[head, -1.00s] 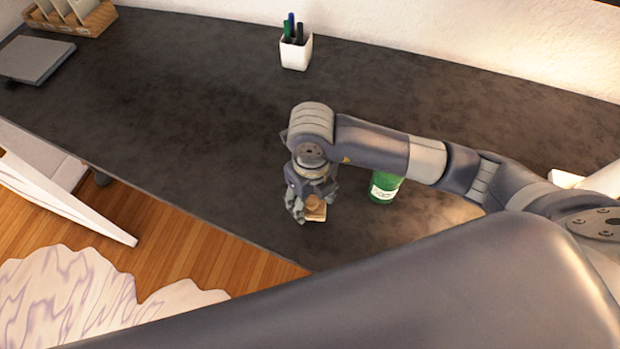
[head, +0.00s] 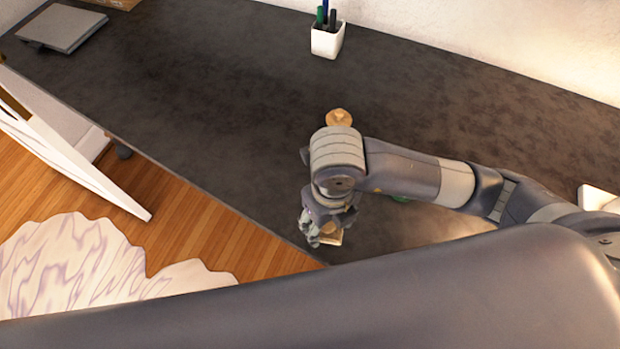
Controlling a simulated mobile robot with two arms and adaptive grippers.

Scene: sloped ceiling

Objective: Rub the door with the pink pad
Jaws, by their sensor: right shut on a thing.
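My right gripper (head: 322,238) points down over the near edge of the dark desk. It is shut on a small tan, block-like thing (head: 334,236), partly hidden by the fingers. I see no clear pink on it and cannot tell whether it is the pink pad. I cannot tell whether it touches the desk. No door is recognisable in this view. My left gripper is not in view.
The dark desk (head: 220,100) has much clear room left of my arm. A white pen cup (head: 326,42) and a round tan object (head: 339,117) stand beyond it. A grey flat box (head: 63,27) lies far left.

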